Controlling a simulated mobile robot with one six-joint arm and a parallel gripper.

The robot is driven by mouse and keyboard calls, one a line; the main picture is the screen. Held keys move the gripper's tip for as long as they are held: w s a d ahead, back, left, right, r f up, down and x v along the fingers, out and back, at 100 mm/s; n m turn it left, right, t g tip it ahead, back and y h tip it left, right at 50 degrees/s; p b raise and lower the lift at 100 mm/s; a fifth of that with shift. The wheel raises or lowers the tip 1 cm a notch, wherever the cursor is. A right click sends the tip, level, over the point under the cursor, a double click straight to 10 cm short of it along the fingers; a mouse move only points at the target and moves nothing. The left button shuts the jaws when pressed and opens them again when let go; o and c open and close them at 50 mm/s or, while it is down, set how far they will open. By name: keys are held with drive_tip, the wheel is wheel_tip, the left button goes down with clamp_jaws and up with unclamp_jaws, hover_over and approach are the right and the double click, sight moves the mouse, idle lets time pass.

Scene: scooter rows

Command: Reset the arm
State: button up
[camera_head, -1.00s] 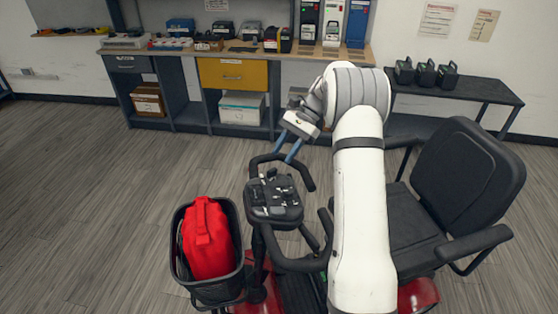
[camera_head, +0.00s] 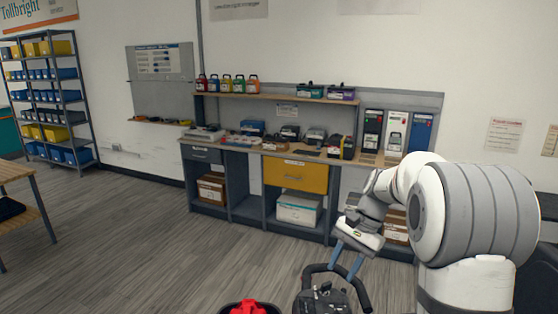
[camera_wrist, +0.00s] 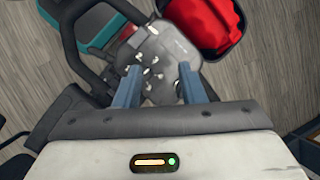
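My gripper (camera_head: 346,263) is in front of the workbench and just above the scooter's tiller (camera_head: 322,297) in the head view. Its two blue fingers stand apart with nothing between them, as the wrist view also shows (camera_wrist: 157,88). In the wrist view the scooter's control panel (camera_wrist: 160,62) lies beyond the fingers. My white and grey arm is bent, filling the lower right of the head view. The scooter's seat is mostly hidden behind it.
A red bag (camera_head: 247,307) sits in the scooter's front basket (camera_wrist: 243,38). A workbench (camera_head: 262,148) with a yellow drawer (camera_head: 297,175) stands behind. Shelving with bins (camera_head: 52,98) and a wooden table (camera_head: 18,172) are at left. The floor (camera_head: 140,235) between is clear.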

drive_tip(key=s+r+n+t+h, duration=0.1)
drive_tip(key=s+n+t+h, duration=0.3)
drive_tip(key=s, duration=1.8)
drive_tip(key=n+t, duration=0.1)
drive_tip(key=n, duration=0.2)
drive_tip(key=shift+s+a+r+n+h, duration=0.2)
drive_tip(key=shift+a+n+h, duration=0.1)
drive_tip(key=shift+n, duration=0.1)
